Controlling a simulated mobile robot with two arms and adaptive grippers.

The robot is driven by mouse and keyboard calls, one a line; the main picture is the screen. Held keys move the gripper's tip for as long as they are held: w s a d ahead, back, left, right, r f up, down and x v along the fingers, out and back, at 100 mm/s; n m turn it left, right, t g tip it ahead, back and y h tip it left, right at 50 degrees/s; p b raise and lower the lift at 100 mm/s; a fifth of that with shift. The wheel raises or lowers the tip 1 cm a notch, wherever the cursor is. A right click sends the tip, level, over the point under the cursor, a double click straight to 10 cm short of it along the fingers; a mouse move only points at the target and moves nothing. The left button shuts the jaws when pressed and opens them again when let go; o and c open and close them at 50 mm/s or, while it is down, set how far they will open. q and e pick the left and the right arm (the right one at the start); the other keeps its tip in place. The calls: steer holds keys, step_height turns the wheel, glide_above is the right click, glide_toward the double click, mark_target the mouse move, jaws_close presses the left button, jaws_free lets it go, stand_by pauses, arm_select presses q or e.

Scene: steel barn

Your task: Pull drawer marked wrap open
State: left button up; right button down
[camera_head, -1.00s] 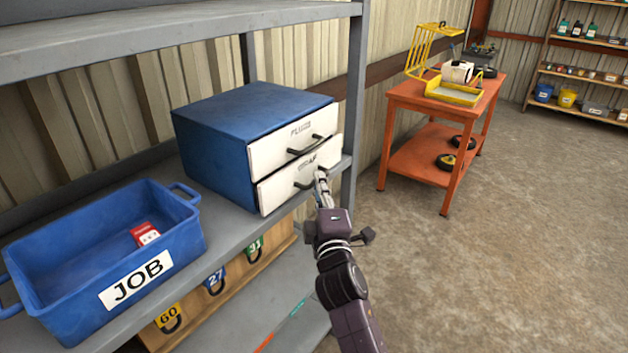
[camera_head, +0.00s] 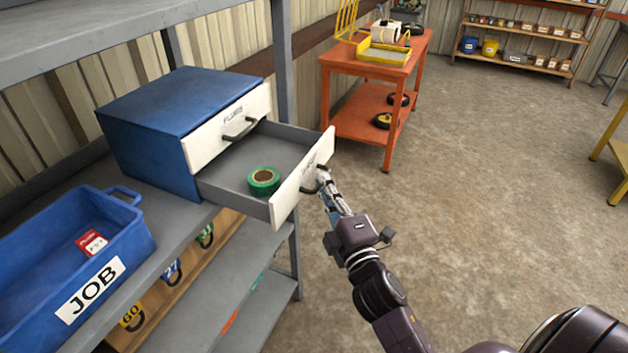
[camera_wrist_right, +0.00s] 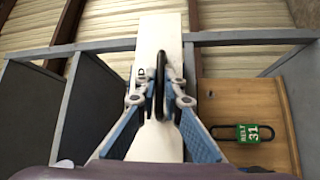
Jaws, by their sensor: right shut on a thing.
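The blue cabinet (camera_head: 150,125) stands on the grey shelf with two white-fronted drawers. Its lower drawer (camera_head: 285,204) is pulled well out; the label on its front is partly hidden and hard to read. A green tape roll (camera_head: 263,181) lies inside it. The upper drawer (camera_head: 215,136) is closed. My right gripper (camera_head: 325,186) is shut on the lower drawer's dark handle (camera_head: 312,188). In the right wrist view, the fingers of my right gripper (camera_wrist_right: 160,108) close on both sides of the dark handle (camera_wrist_right: 160,75). My left gripper is not in view.
A blue bin marked JOB (camera_head: 75,265) with a red packet (camera_head: 92,243) stands left on the shelf. Tags hang on a wooden board (camera_head: 185,270) below. An orange table (camera_head: 360,120) stands behind.

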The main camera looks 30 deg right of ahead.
steer(key=shift+s+f, duration=0.1)
steer(key=c, duration=2)
jaws_free()
steer(key=shift+c, duration=0.2)
steer(key=s+a+f, duration=0.1)
steer(key=s, duration=1)
steer(key=shift+s+a+f, duration=0.25)
steer(key=shift+s+f, duration=0.05)
steer(key=shift+s, duration=0.1)
